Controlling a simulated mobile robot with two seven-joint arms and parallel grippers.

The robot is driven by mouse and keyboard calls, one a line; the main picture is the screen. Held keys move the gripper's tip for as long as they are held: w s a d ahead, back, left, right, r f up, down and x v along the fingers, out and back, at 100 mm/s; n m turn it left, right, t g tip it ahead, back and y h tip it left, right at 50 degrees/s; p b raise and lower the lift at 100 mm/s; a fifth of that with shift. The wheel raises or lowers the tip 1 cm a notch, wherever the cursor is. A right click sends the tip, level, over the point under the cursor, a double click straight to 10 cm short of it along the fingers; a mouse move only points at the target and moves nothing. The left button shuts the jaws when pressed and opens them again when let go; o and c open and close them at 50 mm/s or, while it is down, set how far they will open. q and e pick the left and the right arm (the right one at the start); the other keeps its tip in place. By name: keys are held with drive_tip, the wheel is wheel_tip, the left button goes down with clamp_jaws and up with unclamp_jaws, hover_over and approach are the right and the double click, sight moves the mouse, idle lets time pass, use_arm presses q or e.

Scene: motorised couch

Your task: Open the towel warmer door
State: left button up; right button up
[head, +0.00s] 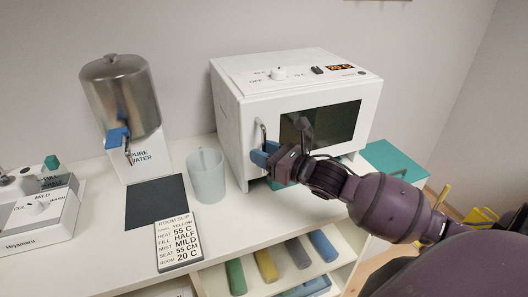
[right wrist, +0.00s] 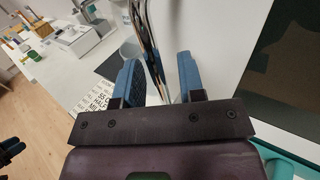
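The white towel warmer (head: 240,115) stands on the counter, with a dark window (head: 335,122) in its front door. The door looks shut. Its upright metal handle (head: 263,133) is at the door's left side. My right gripper (head: 262,155) is at the handle's lower part. In the right wrist view its blue fingers (right wrist: 158,82) stand apart, and the handle (right wrist: 152,45) runs down into the gap between them, nearer the left finger. I see no clear grip on it. A dark, blue-tipped part at the left edge of that view looks like my left gripper (right wrist: 10,150), mostly cut off.
A frosted cup (head: 207,178) stands just left of the warmer. A metal water dispenser (head: 122,95), dark mat (head: 157,202) and room slip card (head: 178,243) are farther left. Rolled towels (head: 266,265) lie in the open shelf below. A teal surface (head: 395,160) is at right.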

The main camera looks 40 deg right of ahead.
clamp_jaws()
drive_tip(key=shift+s, duration=0.15)
